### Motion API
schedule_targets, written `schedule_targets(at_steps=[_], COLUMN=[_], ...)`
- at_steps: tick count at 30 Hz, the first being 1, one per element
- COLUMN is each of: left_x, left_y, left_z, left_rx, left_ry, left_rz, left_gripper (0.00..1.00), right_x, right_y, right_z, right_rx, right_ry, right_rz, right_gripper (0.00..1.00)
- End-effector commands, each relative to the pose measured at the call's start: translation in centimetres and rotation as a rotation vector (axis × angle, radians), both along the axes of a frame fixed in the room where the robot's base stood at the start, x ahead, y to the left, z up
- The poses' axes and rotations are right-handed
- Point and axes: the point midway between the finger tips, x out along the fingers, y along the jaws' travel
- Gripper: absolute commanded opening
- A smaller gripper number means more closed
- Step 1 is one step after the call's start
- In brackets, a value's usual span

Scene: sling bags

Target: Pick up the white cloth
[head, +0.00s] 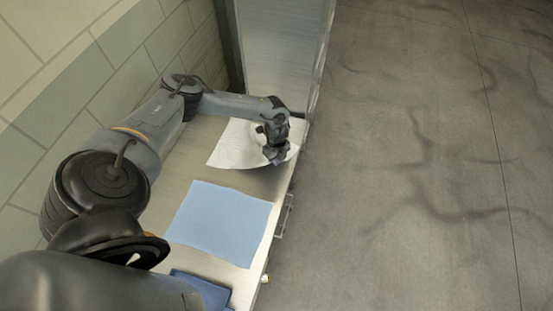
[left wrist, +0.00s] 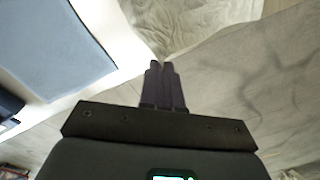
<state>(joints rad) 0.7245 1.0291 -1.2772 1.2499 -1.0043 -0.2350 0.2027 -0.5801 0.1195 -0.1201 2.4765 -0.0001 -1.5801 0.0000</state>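The white cloth (head: 232,147) lies at the far end of the long table, partly behind my left forearm and gripper. My left gripper (head: 275,160) is at the cloth's near right part, close to the table's edge. In the left wrist view the gripper's dark fingers (left wrist: 163,68) are close together. The wrinkled white cloth (left wrist: 190,22) narrows toward the fingertips there and appears pinched between them. Its near edge looks slightly raised, with a shadow below. The exact contact is too small to see. My right gripper is in neither view.
A light blue cloth (head: 222,222) lies flat nearer on the table (head: 262,182). A dark blue item (head: 205,289) lies at the near end. A tall grey cabinet (head: 283,55) stands beyond the table, a tiled wall (head: 150,50) at left. Open floor (head: 420,170) is at right.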

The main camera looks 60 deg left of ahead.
Motion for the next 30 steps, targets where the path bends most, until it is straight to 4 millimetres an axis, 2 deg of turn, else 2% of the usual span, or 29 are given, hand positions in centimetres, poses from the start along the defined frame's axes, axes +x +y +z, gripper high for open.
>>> schedule_targets(at_steps=[1,4,8,17,24,30], left_x=[0.0,0.0,0.0,0.1,0.1,0.1], left_y=[0.0,0.0,0.1,0.1,0.1,0.0], left_z=[2.0,4.0,5.9,8.6,13.6,16.2], left_rx=[0.000,0.000,0.001,0.000,0.001,0.000], left_ry=[0.000,-0.001,-0.003,-0.003,-0.005,-0.002], left_rz=[0.001,0.001,-0.001,0.000,-0.001,0.000], left_gripper=[0.00,0.00,0.00,0.00,0.00,0.00], right_x=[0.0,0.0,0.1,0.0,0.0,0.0], right_y=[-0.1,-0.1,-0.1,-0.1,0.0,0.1], right_z=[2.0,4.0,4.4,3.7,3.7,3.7], right_rx=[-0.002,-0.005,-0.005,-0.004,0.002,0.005], right_ry=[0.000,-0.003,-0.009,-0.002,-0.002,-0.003], right_rz=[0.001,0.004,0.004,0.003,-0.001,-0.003], right_gripper=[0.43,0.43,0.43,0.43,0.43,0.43])
